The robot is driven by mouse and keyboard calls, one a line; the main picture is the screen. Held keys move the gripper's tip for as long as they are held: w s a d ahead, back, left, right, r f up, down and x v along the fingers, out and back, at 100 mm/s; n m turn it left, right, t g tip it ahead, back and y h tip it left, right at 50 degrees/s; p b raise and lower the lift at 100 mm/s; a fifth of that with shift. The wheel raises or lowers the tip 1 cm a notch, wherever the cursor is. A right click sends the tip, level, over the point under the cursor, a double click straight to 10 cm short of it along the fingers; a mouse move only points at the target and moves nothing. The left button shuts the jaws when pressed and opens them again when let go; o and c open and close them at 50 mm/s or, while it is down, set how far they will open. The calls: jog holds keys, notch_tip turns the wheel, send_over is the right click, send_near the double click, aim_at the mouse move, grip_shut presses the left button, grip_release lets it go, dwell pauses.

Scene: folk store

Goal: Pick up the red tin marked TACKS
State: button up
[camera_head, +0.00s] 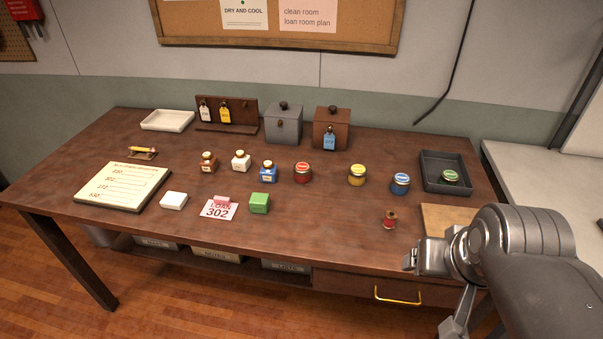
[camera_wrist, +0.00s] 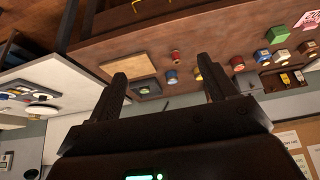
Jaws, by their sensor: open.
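The red tin (camera_head: 302,172) is a small round jar with a red body and a pale lid top. It stands upright on the brown table, between a blue bottle and a yellow tin; its lettering is too small to read. It also shows in the wrist view (camera_wrist: 237,63), to the right of my fingers. My gripper (camera_wrist: 162,70) is open and empty, with its two dark fingers spread. My arm is at the table's front right in the head view, well apart from the red tin.
A yellow tin (camera_head: 357,175) and a blue tin (camera_head: 400,183) stand to its right. A blue bottle (camera_head: 268,172) is close on its left. A dark tray (camera_head: 431,158) holds a green-topped tin (camera_head: 449,178). A red spool (camera_head: 390,220) stands nearer.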

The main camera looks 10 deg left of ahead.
jog(key=w+a+r+n+g, duration=0.1)
jog(key=w+a+r, duration=0.15)
jog(key=w, duration=0.35)
jog(key=w+a+r+n, duration=0.1)
jog(key=w+r+n, duration=0.15)
jog(key=w, duration=0.35)
jog(key=n+g+y, duration=0.1)
jog(key=n+g, duration=0.3)
jog(key=n, duration=0.3)
send_over(303, 167)
jog(key=d, duration=0.1)
jog(key=f, duration=1.6)
jog(key=shift+s+f, duration=0.3)
jog(key=shift+f, duration=0.05)
jog(key=shift+t, duration=0.3)
jog(key=f, duration=0.6)
jog(key=w+a+f, duration=0.1)
jog(key=f, duration=0.3)
jog(key=shift+a, duration=0.1)
jog(key=shift+c, duration=0.6)
